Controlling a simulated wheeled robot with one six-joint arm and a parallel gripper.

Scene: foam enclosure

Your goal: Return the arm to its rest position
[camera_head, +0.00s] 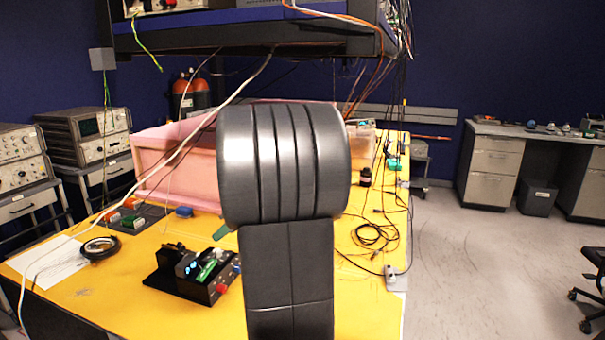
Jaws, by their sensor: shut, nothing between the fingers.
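My own arm stands upright in the middle of the head view, very close to the camera. A thick grey rounded joint (284,165) sits on top of a dark flat link (288,280). My gripper does not show in this view. The pink foam enclosure (165,165) stands on the yellow table (130,270) behind my arm. Its left part shows, and my arm hides much of the rest.
A black device with a green part (205,272) lies left of my arm. A coil of black cable (375,238) and a small grey box (397,278) lie to its right. A shelf (245,35) hangs overhead with loose cables. Open floor (470,270) is at right.

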